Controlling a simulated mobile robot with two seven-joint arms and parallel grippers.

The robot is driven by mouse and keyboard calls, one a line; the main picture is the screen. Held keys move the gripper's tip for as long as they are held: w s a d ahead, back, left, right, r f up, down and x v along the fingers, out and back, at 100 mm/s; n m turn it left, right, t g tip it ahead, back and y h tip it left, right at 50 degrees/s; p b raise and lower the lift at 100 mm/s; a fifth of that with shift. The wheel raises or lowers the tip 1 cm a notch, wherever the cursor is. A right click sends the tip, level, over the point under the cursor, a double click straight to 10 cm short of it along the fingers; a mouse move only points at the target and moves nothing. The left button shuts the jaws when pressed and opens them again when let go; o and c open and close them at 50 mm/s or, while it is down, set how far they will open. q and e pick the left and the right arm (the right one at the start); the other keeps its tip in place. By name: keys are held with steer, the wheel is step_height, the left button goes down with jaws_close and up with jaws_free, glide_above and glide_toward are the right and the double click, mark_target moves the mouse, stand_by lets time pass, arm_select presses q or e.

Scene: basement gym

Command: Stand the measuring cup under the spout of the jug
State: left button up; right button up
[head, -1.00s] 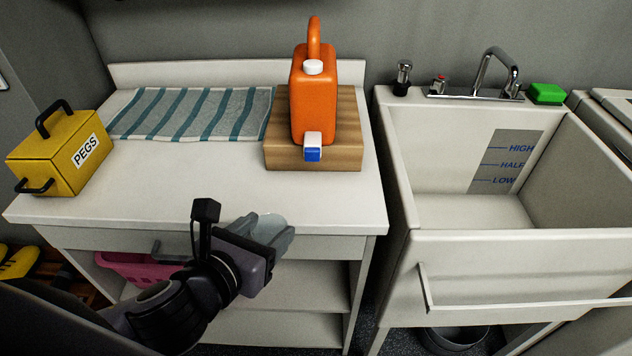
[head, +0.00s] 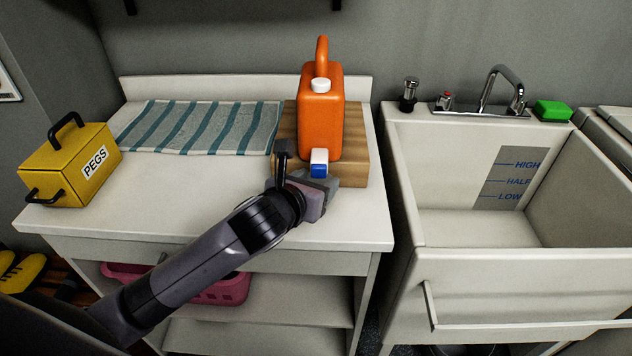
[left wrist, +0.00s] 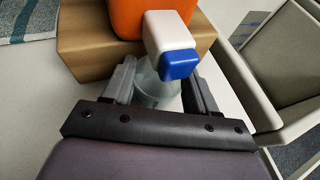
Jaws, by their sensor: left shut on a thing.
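The orange jug (head: 321,118) stands upright on a wooden block (head: 354,150) on the counter. Its white spout with a blue tap (head: 319,170) points toward me over the block's front edge. My left gripper (head: 316,186) is just in front of and below the spout. In the left wrist view its fingers are shut on the clear measuring cup (left wrist: 152,92), which is close under the blue tap (left wrist: 180,65), partly covered by it. The arm hides the cup in the head view, and I cannot tell whether its base touches the counter. My right gripper is not in view.
A striped towel (head: 205,127) lies at the back of the white counter (head: 160,190). A yellow PEGS box (head: 70,167) stands at its left end. A deep sink (head: 470,226) is to the right, with a green block (head: 553,110) on its rim.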

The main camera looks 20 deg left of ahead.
arm_select(q)
steer(key=shift+w+f, duration=0.15)
steer(key=shift+w, duration=0.15)
steer(key=shift+f, duration=0.15)
steer(key=shift+f, duration=0.1)
steer(key=o, duration=0.8)
steer(key=shift+c, duration=0.2)
steer(key=shift+s, duration=0.2)
steer(key=v, duration=1.2)
steer(key=shift+p, duration=0.4)
steer(key=shift+w, duration=0.15)
